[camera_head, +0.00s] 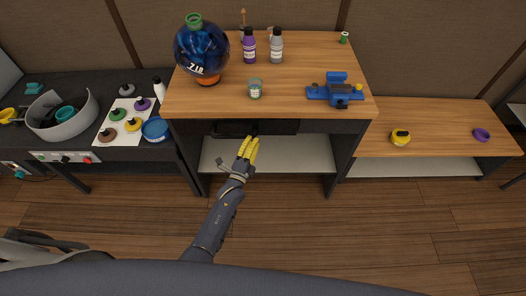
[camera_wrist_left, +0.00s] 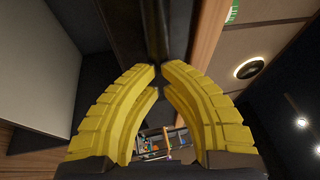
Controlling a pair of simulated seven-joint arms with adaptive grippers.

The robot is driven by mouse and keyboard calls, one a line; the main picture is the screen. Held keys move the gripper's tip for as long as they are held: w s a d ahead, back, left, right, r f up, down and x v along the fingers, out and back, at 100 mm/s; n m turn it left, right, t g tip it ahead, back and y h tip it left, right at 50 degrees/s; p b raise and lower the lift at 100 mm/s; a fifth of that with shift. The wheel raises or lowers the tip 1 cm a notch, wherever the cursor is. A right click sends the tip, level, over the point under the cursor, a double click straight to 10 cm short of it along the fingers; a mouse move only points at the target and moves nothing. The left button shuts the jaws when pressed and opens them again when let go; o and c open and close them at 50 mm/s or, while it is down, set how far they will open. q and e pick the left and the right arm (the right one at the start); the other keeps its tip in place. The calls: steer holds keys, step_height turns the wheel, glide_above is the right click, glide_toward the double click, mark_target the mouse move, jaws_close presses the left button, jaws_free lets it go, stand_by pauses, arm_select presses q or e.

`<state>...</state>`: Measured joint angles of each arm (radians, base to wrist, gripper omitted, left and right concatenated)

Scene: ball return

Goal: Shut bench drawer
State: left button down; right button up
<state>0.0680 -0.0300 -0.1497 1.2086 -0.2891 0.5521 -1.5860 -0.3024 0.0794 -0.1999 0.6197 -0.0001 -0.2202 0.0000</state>
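The wooden-topped bench (camera_head: 300,103) stands in the middle of the head view. Its dark drawer (camera_head: 225,128) is under the front edge of the top, left of centre. The drawer's dark front blends with the frame, so how far it stands out is hard to tell. My left gripper (camera_head: 254,138) is at the drawer's front, its yellow fingers pointing at it. In the left wrist view the fingertips (camera_wrist_left: 159,68) almost meet, with a dark edge just beyond them and nothing visible between them. My right gripper is not in view.
On the bench top stand a blue globe-like jar (camera_head: 202,50), bottles (camera_head: 276,47), a glass (camera_head: 255,89) and a blue vise (camera_head: 336,91). A dark side counter (camera_head: 90,85) is at left, a low wooden bench (camera_head: 440,130) at right. The floor in front is clear.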

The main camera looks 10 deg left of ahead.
arm_select(q)
steer(key=shift+w+a, duration=0.1)
steer(key=shift+w, duration=0.4)
